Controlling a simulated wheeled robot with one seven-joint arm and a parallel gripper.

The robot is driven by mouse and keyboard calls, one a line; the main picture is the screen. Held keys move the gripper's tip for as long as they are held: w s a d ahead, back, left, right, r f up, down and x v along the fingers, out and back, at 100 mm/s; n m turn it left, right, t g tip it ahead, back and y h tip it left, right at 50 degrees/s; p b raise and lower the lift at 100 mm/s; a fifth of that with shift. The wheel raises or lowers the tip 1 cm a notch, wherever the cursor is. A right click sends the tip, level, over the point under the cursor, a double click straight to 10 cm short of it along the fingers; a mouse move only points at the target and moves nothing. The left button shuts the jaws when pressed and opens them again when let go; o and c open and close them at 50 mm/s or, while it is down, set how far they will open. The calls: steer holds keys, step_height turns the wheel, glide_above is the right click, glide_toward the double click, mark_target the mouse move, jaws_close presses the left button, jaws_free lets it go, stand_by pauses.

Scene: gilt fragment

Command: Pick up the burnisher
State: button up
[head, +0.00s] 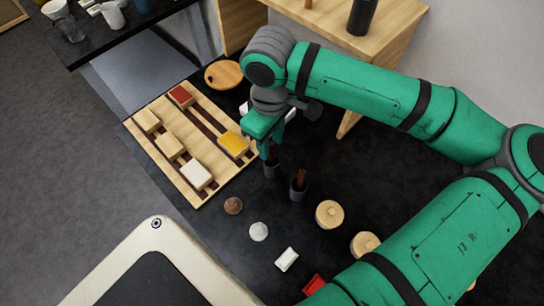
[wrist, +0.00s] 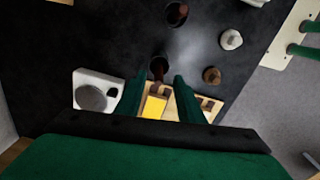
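Two dark cups each hold a brown-handled tool, and I cannot tell from looks alone which is the burnisher. The nearer cup to my gripper (head: 269,148) is a dark cup (head: 270,171) with a brown handle (head: 273,155) standing up in it. The other dark cup (head: 298,193) with its brown handle (head: 301,178) stands just right of it. In the wrist view my gripper (wrist: 158,76) has its two green fingers apart, with the near cup's brown handle (wrist: 158,68) showing between and beyond the tips. The second handle (wrist: 177,13) is farther off. My gripper holds nothing visible.
A slatted wooden rack (head: 190,193) with several coloured blocks lies left of the cups. A round wooden board (head: 223,74) lies behind.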

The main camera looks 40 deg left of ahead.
mark_target(272, 159)
steer(key=shift+w+f, duration=0.1)
steer(key=shift+f, duration=1.5)
jaws_close()
steer(key=shift+r, duration=0.1)
